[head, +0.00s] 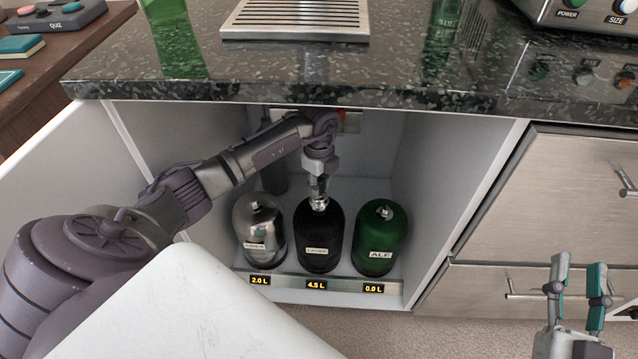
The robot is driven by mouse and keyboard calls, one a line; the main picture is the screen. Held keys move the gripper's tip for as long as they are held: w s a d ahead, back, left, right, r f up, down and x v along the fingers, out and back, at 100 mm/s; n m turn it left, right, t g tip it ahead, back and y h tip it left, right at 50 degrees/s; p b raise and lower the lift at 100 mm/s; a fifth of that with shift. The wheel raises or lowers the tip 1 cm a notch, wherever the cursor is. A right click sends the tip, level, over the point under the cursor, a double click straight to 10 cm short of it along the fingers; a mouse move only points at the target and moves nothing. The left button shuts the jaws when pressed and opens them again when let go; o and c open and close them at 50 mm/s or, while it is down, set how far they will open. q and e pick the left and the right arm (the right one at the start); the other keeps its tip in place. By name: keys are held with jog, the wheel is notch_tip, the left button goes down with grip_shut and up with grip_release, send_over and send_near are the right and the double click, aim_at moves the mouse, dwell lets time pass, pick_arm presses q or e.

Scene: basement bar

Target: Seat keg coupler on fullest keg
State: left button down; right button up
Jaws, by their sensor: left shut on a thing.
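Three small kegs stand side by side in the open cabinet: a silver keg (260,225) on the left, a black keg (318,232) in the middle and a green keg labelled ALE (381,236) on the right. The displays below them read 2.0 L (260,280), 4.5 L (316,285) and 0.0 L (373,288). My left gripper (319,186) points down above the black keg, shut on the small metallic keg coupler (319,203), which is partly hidden. The coupler is at the black keg's top; I cannot tell whether it is seated. My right gripper (579,268) is open and empty at lower right.
The dark speckled counter (400,75) overhangs the cabinet and carries a metal drip tray (297,20). The white cabinet door (70,165) stands open on the left. Steel drawers (560,200) are on the right. A dark cylinder (274,178) stands behind the silver keg.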

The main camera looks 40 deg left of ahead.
pick_arm(q)
jog(key=shift+f, duration=0.5)
pick_arm(e)
jog(key=shift+r+t, duration=0.3)
jog(key=shift+r, duration=0.2)
pick_arm(q)
jog(key=c, duration=0.8)
grip_release()
jog(key=shift+c, duration=0.2)
pick_arm(e)
jog(key=shift+s+f, duration=0.1)
jog(key=shift+f, duration=0.05)
